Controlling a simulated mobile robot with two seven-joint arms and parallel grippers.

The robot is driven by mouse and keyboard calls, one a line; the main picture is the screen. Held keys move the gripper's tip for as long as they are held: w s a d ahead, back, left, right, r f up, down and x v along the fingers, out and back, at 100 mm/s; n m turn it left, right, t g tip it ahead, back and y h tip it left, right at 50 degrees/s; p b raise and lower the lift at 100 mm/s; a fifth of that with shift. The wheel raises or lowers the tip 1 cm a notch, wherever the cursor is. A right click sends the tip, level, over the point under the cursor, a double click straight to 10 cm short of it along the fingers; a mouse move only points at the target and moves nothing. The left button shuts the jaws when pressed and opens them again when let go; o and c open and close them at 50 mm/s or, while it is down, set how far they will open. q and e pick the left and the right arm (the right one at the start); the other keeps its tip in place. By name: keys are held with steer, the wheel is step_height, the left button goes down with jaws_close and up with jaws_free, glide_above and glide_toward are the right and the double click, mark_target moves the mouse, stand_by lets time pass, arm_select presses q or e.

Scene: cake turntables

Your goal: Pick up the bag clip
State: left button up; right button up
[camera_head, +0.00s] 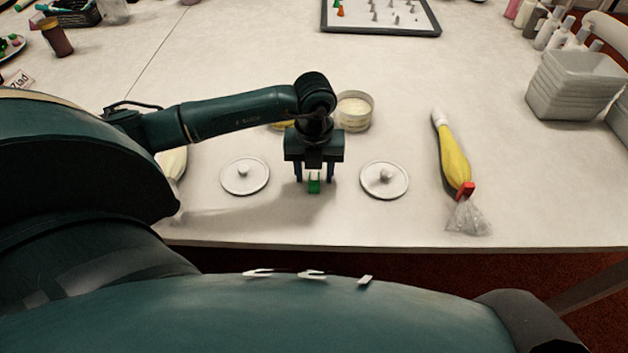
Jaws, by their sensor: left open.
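A small green clip (314,187) lies on the white table, close to the front edge. My left gripper (315,179) points down right over it, with one finger to each side and the jaws open. The gripper body hides the far part of the green clip. I cannot tell whether the fingers touch it. A red clip (466,189) sits on the neck of a yellow piping bag (453,158) to the right. My right gripper is not in view.
White round lidded discs with knobs stand left (245,176) and right (384,180) of the gripper. A round tub (354,110) is behind it. Grey containers (574,84) are stacked at right. A tray of nozzles (380,31) lies at the back. The table middle is mostly clear.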

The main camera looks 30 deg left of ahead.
arm_select(q)
steer(key=c, duration=0.9)
steer(key=shift+o, duration=0.2)
step_height(320, 180, up, 15)
steer(key=p, duration=0.4)
